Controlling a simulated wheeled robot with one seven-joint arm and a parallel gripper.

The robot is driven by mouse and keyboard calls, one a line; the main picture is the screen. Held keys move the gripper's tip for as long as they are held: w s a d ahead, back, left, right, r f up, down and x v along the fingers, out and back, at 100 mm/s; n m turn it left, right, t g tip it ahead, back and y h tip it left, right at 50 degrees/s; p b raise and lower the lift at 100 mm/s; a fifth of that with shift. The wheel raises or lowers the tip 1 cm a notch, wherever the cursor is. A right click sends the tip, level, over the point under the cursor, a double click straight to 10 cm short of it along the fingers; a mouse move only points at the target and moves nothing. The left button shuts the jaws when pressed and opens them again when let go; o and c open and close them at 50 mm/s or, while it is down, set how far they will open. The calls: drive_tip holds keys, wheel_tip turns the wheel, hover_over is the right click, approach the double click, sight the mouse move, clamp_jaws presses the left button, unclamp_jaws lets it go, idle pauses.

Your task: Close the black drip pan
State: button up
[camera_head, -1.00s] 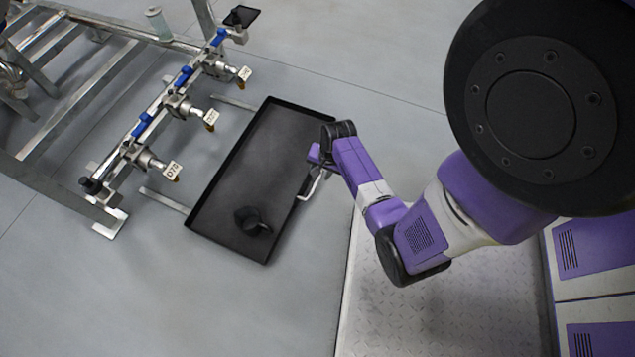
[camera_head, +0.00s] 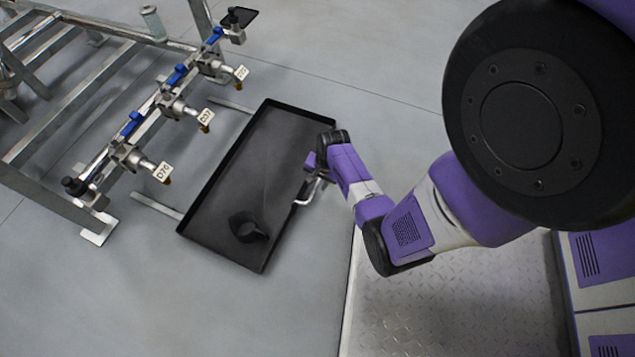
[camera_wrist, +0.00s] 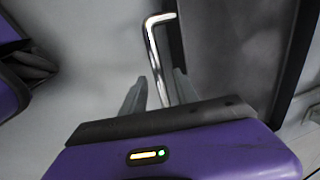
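The black drip pan (camera_head: 215,200) is a shallow rectangular tray, pulled out from under the valve rack on two metal slide rails. Its bent silver handle (camera_head: 309,190) is on its right long side, the side facing me. A black cup-like object lies in the pan near its lower end. My gripper (camera_head: 314,176) is at the handle. In the wrist view, the handle (camera_wrist: 155,55) rises between the two grey fingers of my gripper (camera_wrist: 160,88). The fingers are apart, with visible gaps beside the bar. The pan's dark edge (camera_wrist: 287,70) runs along the right.
The metal rack (camera_head: 50,217) with a row of blue-handled valves (camera_head: 177,74) and tags stands left of the pan. Slide rails (camera_head: 157,206) cross the gap between them. The grey floor below the pan is clear.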

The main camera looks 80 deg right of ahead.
clamp_jaws()
idle(1.4)
